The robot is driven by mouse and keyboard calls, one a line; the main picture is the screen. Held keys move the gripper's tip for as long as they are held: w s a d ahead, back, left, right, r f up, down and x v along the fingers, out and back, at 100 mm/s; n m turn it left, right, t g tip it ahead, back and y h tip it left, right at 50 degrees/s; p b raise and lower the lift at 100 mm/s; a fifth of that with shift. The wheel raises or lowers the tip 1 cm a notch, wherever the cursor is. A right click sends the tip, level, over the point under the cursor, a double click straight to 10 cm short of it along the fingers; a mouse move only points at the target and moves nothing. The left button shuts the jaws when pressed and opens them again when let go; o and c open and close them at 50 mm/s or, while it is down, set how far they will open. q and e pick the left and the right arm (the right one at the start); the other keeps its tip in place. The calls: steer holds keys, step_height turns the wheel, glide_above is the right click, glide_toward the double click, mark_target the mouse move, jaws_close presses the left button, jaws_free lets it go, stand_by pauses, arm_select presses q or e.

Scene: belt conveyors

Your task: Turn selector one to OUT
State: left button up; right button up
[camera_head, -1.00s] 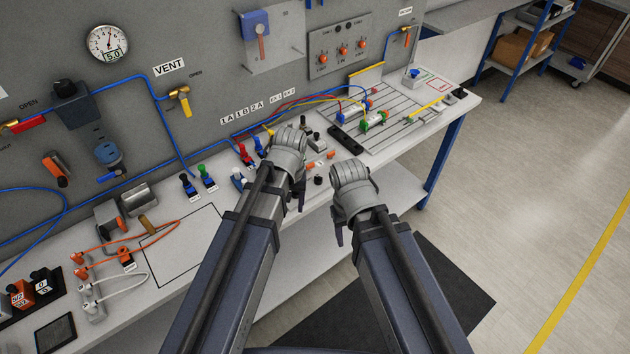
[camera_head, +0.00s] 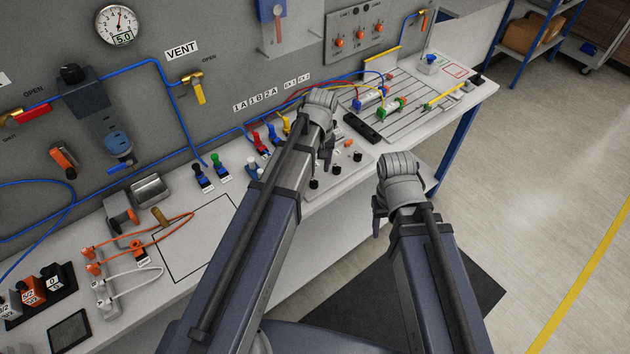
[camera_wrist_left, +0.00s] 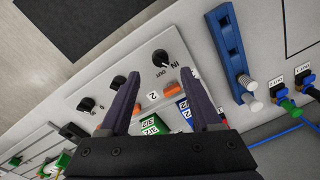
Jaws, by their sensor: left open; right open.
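A pale control panel on the bench front carries black rotary selectors. The one marked IN and OUT (camera_wrist_left: 160,58) is nearest the middle of the left wrist view. It also shows in the head view (camera_head: 314,184), leftmost in its row. I cannot read a number one on it, nor its pointer surely. Two more black selectors (camera_wrist_left: 119,82) (camera_wrist_left: 87,104) stand to its left in the wrist view. My left gripper (camera_wrist_left: 160,78) is open and empty above the panel, the IN/OUT selector just beyond its fingertips. My right gripper (camera_head: 378,215) is open and empty off the bench's front edge.
Orange buttons (camera_wrist_left: 171,90) sit beside the selectors. Colored valve levers (camera_head: 256,143) and blue tubing stand behind the panel. A grooved plate with cylinders (camera_head: 415,115) lies to the right. The floor (camera_head: 530,200) right of the bench is clear.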

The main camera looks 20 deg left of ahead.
mark_target(314, 181)
arm_select(q)
step_height(314, 181, down, 6)
steer(key=b, duration=0.5)
steer(key=shift+s+a+f, duration=0.1)
steer(key=shift+a, duration=0.05)
steer(key=shift+c, duration=0.2)
jaws_close()
